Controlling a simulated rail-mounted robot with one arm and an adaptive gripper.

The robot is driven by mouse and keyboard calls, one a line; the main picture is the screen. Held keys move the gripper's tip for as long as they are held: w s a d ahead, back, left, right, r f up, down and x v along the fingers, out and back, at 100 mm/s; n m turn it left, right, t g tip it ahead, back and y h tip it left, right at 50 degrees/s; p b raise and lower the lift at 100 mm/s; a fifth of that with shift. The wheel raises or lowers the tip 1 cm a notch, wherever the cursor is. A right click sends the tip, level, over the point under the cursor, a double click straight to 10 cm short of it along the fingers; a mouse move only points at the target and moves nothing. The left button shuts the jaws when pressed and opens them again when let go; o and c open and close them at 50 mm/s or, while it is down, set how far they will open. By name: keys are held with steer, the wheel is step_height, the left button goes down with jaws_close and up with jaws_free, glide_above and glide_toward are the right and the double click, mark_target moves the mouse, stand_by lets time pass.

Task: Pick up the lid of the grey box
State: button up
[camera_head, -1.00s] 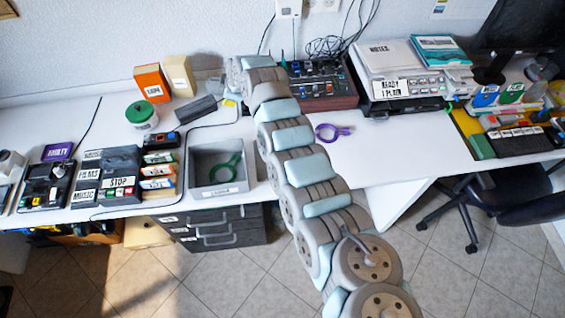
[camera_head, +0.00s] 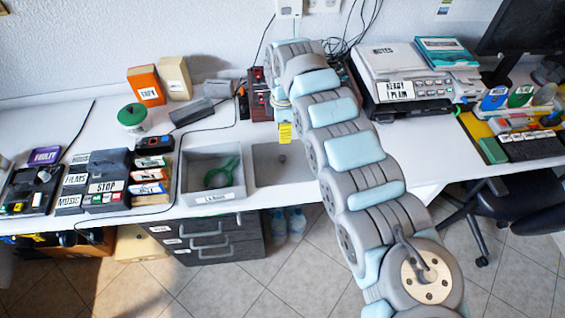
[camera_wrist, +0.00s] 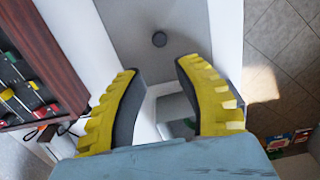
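The grey box (camera_head: 212,196) stands open near the table's front edge, with a green ring-shaped thing (camera_head: 221,172) inside. Its flat grey lid (camera_head: 268,172), with a small dark round knob (camera_head: 282,159), lies just right of the box. In the wrist view the lid (camera_wrist: 125,25) and knob (camera_wrist: 159,39) are beyond my fingertips. My gripper (camera_wrist: 157,69) is open and empty, its yellow-backed fingers apart with the knob roughly between and beyond them. In the head view, a yellow part of my gripper (camera_head: 285,132) shows above the lid's back edge. Part of the box (camera_wrist: 175,107) shows between the fingers.
A mixer-like device (camera_head: 258,97) stands behind the lid, partly hidden by my arm. Labelled cases (camera_head: 108,165) and small boxes (camera_head: 149,187) stand left of the grey box.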

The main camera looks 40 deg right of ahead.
mark_target(283, 157)
step_height(283, 157, down, 8)
steer(key=shift+a+f+b, duration=0.1)
steer(key=shift+f+b, duration=0.15)
steer(key=shift+b, duration=0.85)
steer(key=shift+w+f+b, duration=0.1)
steer(key=shift+f+b, duration=1.25)
steer(key=shift+f, duration=1.3)
steer(key=shift+r, duration=0.1)
jaws_close()
